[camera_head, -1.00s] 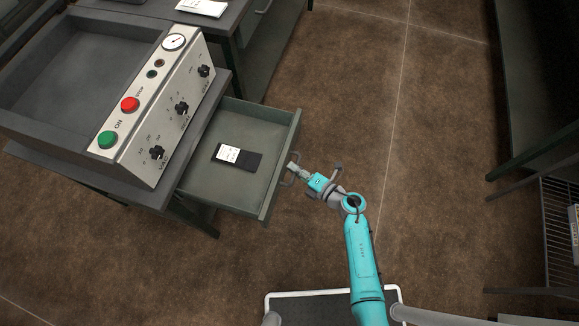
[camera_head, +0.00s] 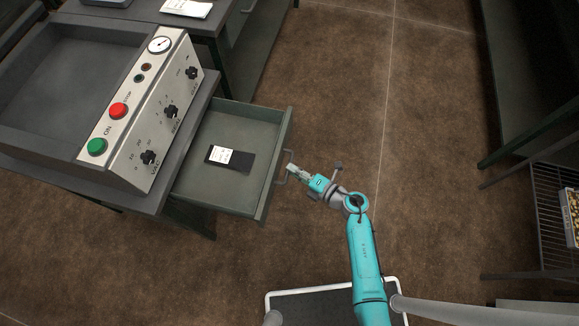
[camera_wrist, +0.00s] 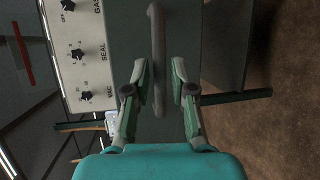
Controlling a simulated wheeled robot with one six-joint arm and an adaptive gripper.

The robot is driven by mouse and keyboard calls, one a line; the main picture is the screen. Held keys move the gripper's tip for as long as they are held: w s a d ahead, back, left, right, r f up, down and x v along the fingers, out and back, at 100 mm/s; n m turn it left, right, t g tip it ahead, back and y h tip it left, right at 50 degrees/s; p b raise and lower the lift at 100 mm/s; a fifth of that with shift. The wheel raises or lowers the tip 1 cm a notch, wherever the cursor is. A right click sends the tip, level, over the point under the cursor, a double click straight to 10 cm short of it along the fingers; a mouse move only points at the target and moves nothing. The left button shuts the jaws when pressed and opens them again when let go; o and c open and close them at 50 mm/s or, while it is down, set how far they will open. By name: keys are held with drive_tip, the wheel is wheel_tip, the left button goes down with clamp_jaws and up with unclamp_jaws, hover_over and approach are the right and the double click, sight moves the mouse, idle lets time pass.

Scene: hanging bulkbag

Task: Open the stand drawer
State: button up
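The stand drawer (camera_head: 216,187) is pulled well out of the stand (camera_head: 203,108) on its right side, its inside in view. Its bar handle (camera_head: 281,168) is on the front panel. The handle (camera_wrist: 158,45) also shows in the wrist view, between the lines of my two fingers and nearer the left one. My gripper (camera_head: 291,168) is at the handle's right in the head view, with a small gap showing. In the wrist view my gripper (camera_wrist: 160,70) has its fingers apart, holding nothing. A dark item with a white label (camera_head: 231,158) lies in the drawer.
The control panel (camera_head: 140,110) has green and red buttons, black knobs and a gauge. A table (camera_head: 232,28) stands behind. Shelving (camera_head: 545,140) and a wire rack (camera_head: 553,220) are at the right. The brown floor (camera_head: 350,90) between is clear.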

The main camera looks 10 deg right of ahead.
drive_tip(key=v, duration=0.9)
drive_tip(key=shift+s+d, duration=0.15)
drive_tip(key=s+a+r+m+t+h, duration=0.1)
drive_tip(key=s+r+m+t+h, duration=0.2)
drive_tip(key=s+r+m+t, duration=0.55)
drive_tip(key=s+d+r+m+g+h, duration=0.2)
drive_tip(key=s+d+r+m+h, duration=0.1)
drive_tip(key=s+r+m, duration=0.4)
drive_tip(key=s+d+r+m+g+h, duration=0.2)
drive_tip(key=s+d+r+m+h, duration=0.2)
drive_tip(key=s+r+m, duration=0.4)
drive_tip(key=s+m+h, duration=0.1)
drive_tip(key=s+m, duration=0.4)
drive_tip(key=shift+g+h, duration=0.35)
drive_tip(key=shift+h, duration=0.05)
